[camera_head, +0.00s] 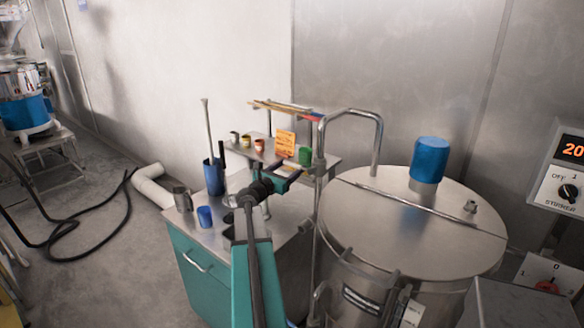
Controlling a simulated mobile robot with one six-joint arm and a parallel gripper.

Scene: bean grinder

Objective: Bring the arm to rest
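My arm reaches up from the bottom middle of the head view. Its teal link points away from me over the right part of a teal cabinet with a metal top (215,232). The dark wrist leads to my gripper (290,175), small and dark, near the front of a small raised metal shelf (317,168). Its fingers are too small and overlapped to tell whether they are open or shut. I see nothing clearly held in it.
A large steel vat (410,235) with a blue cap (429,160) stands close on the right, beside a bent metal rail (350,112). A blue jug (214,176), a blue cup (205,216) and a metal cup (182,199) stand on the cabinet. Hoses (85,220) lie on the floor left.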

